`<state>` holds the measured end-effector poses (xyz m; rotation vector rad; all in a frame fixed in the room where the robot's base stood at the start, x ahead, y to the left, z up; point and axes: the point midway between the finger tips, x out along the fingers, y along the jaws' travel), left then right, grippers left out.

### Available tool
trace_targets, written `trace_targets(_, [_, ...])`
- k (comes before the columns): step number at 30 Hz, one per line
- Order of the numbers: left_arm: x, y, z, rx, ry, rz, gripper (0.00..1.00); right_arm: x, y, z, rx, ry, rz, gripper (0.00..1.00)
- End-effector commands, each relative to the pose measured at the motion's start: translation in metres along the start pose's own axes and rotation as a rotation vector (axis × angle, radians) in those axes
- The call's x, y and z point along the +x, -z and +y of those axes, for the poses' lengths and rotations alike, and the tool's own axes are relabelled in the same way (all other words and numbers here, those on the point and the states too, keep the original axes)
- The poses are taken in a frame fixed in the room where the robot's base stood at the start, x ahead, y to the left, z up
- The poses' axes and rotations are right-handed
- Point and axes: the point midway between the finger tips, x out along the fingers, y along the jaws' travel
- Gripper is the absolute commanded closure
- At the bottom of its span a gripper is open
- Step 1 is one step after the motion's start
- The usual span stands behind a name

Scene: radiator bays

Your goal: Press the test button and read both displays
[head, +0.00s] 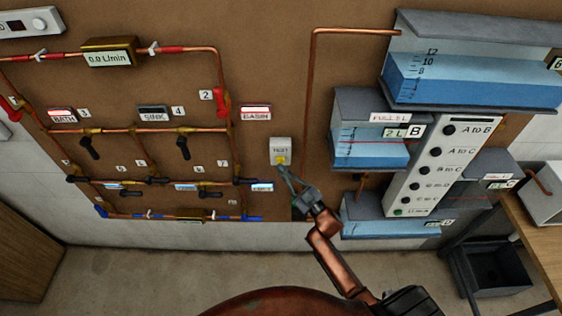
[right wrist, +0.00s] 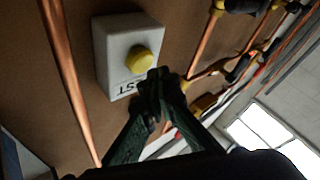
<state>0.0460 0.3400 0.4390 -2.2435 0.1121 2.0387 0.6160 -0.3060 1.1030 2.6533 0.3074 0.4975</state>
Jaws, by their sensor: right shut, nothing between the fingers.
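The test box (head: 280,146) is a pale box marked TEST on the brown board, with a yellow button (head: 281,160). In the right wrist view the yellow button (right wrist: 140,60) stands out from the box (right wrist: 113,45). My right gripper (head: 283,172) is shut and empty, its tips just below the button. In the right wrist view the tips (right wrist: 160,84) are beside the button's edge; I cannot tell whether they touch. The upper display (head: 109,58) reads 0.0 L/min. My left gripper is out of view.
Copper pipes with red and blue valves and black levers (head: 183,148) cover the board left of the test box. A vertical copper pipe (head: 308,100) runs close to its right. Blue-filled tanks (head: 470,80) and a white button panel (head: 440,165) stand further right.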

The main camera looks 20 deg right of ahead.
Motion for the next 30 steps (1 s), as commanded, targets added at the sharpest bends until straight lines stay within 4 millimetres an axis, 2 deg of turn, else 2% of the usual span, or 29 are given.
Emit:
trace_targets(5, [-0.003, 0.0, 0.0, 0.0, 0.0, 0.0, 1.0, -0.003, 0.003, -0.002, 0.001, 0.0, 0.0, 1.0])
trace_targets(18, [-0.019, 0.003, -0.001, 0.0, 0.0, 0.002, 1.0, -0.03, 0.024, -0.022, 0.002, 0.0, 0.0, 1.0])
trace_targets(30, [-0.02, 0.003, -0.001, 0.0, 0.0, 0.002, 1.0, -0.035, 0.025, -0.025, 0.0, 0.0, 0.0, 1.0])
